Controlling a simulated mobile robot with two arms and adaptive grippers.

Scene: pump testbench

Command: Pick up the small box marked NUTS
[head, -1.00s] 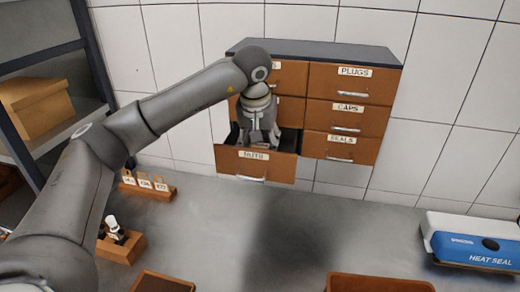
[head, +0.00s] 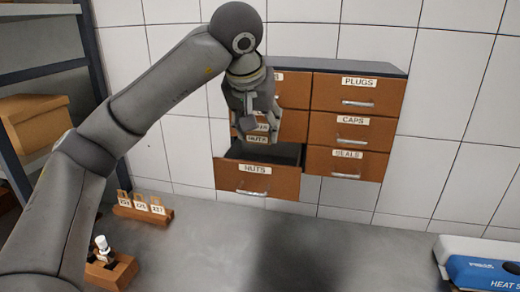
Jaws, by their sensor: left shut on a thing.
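The small box marked NUTS (head: 257,140) shows as a small labelled face below my left gripper's fingers, above the open drawer. My left gripper (head: 259,122) points down and is shut on this box; the fingers hide part of it. The drawer labelled NUTS (head: 230,177) is pulled out at the bottom left of the cabinet (head: 345,68), and its dark inside shows below the box. My right gripper is not in view.
Closed drawers PLUGS (head: 335,92), CAPS (head: 335,131) and SEALS (head: 330,165) are to the right. A tagged wooden holder (head: 150,213), a wooden block (head: 112,272) and a blue-white heat sealer (head: 485,268) sit on the grey bench (head: 350,250). Shelving (head: 85,45) stands left.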

